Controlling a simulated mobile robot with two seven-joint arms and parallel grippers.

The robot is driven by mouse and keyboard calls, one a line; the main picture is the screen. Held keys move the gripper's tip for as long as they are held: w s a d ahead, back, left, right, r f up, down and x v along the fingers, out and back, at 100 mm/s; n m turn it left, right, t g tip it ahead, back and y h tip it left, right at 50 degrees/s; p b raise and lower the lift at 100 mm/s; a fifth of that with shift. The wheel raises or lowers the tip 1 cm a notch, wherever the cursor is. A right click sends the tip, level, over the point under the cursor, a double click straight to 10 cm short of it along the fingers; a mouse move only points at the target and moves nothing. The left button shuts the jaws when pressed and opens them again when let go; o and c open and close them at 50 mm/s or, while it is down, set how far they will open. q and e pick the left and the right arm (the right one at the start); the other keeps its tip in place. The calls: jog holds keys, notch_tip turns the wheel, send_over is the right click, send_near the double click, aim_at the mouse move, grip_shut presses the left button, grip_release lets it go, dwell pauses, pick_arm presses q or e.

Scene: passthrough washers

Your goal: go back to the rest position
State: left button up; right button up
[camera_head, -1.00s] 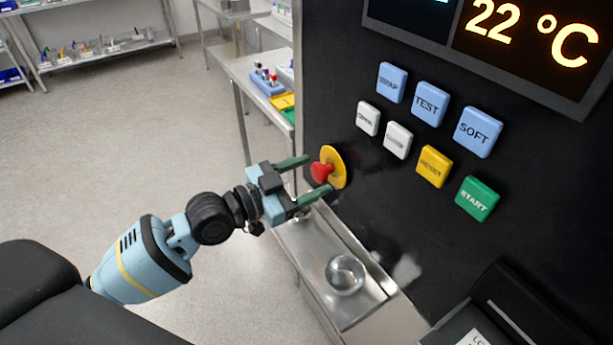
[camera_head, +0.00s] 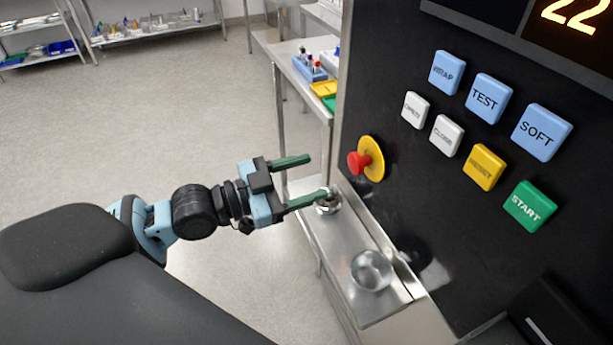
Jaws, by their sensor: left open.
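My left gripper (camera_head: 308,179) is open and empty, with two green fingers apart. It is left of the red emergency knob (camera_head: 359,162) on its yellow disc (camera_head: 373,158), and a gap shows between them. The lower finger overlaps a small metal fitting (camera_head: 328,203) in the picture; I cannot tell if they touch. My right gripper is not in view.
The black washer panel (camera_head: 420,210) with blue, white, yellow and green buttons fills the right side. A metal ledge (camera_head: 345,255) with a round glass-like bowl (camera_head: 371,270) is below. A bench (camera_head: 300,85) with a tube rack stands behind. Open floor (camera_head: 150,110) lies left.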

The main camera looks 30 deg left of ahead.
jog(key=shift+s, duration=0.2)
pick_arm(q)
jog(key=s+f+n+g+y+p, duration=0.1)
jog(key=s+f+n+y, duration=0.2)
jog(key=s+f, duration=0.5)
jog(key=s+f+n+g+y+p, duration=0.1)
jog(key=s+f+n+y+p, duration=0.15)
jog(key=f, duration=0.85)
jog(key=s+d+f+n+g+y, duration=0.1)
jog(key=s+f, duration=0.4)
jog(key=s, duration=0.3)
jog(key=s+f+n+g+y+p, duration=0.1)
jog(key=s+f+n+g+y, duration=0.1)
jog(key=s+f, duration=0.3)
jog(key=s, duration=0.4)
jog(key=shift+s+d+f, duration=0.3)
jog(key=shift+d+f, duration=0.05)
jog(key=shift+f, duration=0.05)
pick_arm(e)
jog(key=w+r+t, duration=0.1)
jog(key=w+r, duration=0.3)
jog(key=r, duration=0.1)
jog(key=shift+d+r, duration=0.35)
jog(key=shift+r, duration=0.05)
pick_arm(q)
jog(key=shift+y, duration=0.25)
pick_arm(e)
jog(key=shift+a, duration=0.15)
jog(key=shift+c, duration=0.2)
